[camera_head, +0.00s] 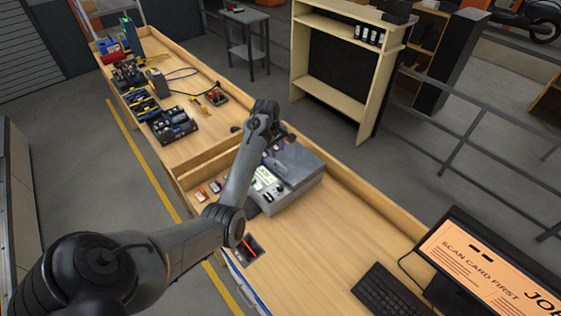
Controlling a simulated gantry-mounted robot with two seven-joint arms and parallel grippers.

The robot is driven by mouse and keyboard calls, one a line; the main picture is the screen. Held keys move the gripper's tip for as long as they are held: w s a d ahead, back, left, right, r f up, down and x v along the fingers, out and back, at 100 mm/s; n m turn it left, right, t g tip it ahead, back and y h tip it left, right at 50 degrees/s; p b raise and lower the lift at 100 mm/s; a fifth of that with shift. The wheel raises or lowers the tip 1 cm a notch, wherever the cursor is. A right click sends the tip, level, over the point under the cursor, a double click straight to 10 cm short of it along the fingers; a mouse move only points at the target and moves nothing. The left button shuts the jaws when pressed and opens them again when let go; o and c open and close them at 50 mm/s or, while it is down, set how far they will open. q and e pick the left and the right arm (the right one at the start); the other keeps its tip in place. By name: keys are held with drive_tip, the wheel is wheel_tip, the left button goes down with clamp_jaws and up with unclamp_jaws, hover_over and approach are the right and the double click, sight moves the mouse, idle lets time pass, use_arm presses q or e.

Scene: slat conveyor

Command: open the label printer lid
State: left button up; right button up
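The label printer (303,183) is a grey box on the wooden bench, right of my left forearm. Its raised grey top (297,163) looks down or nearly so, but the lid's exact position is hard to tell. A light label or panel and small dark parts show on its near left side, partly behind my arm. My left arm reaches in from the lower left and bends up past the printer. My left gripper (277,143) is at the printer's far left end; its fingers are small, dark and mostly hidden. Contact with the lid cannot be told. My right gripper is out of view.
The bench (310,240) is clear in front of the printer. A keyboard (388,292) and a monitor (500,265) stand at the lower right. A dark card reader (247,249) lies near the front edge. Small coloured items lie left of the printer; tool bins (170,125) stand farther back.

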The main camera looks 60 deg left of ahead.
use_arm(q)
approach(280, 161)
drive_tip(key=d+f, duration=0.4)
drive_tip(key=shift+s+d+p, duration=0.1)
drive_tip(key=shift+s+p, duration=0.25)
drive_tip(key=shift+s, duration=0.05)
drive_tip(key=shift+c, duration=0.3)
clamp_jaws()
idle(0.9)
